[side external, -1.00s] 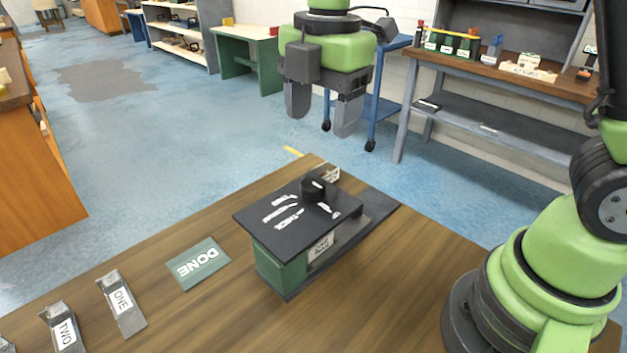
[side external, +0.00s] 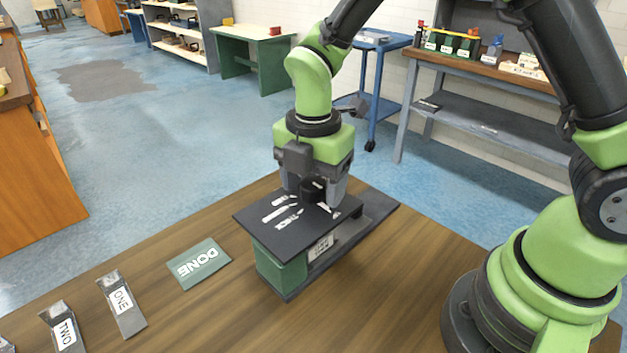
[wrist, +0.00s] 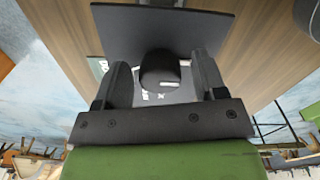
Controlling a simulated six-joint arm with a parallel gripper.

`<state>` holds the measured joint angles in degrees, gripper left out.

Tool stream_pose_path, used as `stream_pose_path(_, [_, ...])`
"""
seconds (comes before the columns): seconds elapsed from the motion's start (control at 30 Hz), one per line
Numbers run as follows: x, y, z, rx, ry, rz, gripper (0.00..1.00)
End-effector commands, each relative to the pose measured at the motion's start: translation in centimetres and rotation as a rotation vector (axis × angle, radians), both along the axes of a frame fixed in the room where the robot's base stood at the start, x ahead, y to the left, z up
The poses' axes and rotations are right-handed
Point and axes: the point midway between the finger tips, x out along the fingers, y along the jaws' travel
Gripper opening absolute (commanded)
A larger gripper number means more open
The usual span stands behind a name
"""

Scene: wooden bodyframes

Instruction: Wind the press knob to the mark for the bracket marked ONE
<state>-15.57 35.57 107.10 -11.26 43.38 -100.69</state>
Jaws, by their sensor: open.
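The press (side external: 280,262) stands on the wooden table, with a dark top plate (side external: 272,236) that carries several white marks. Its black knob (side external: 313,190) rises from the back of the plate. My gripper (side external: 318,203) is down over the knob with its fingers open on either side. In the wrist view the knob (wrist: 160,72), with a white line on it, sits between the two fingers (wrist: 163,85), with gaps showing. The bracket marked ONE (side external: 121,302) lies on the table at the left. The fingers partly hide the plate's marks.
A bracket marked TWO (side external: 63,328) lies left of ONE. A green DONE mat (side external: 199,263) lies flat between the brackets and the press. The table (side external: 200,320) in front is clear. A blue cart (side external: 385,85) stands behind on the floor.

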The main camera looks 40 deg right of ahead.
Motion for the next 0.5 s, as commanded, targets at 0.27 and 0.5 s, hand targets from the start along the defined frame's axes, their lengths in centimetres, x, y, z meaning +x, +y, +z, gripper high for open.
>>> stream_pose_path(0.27, [0.00, 0.00, 0.03, 0.000, 0.000, 0.000, 0.39])
stream_pose_path(0.5, [0.00, 0.00, 0.05, 0.000, 0.000, -0.002, 0.15])
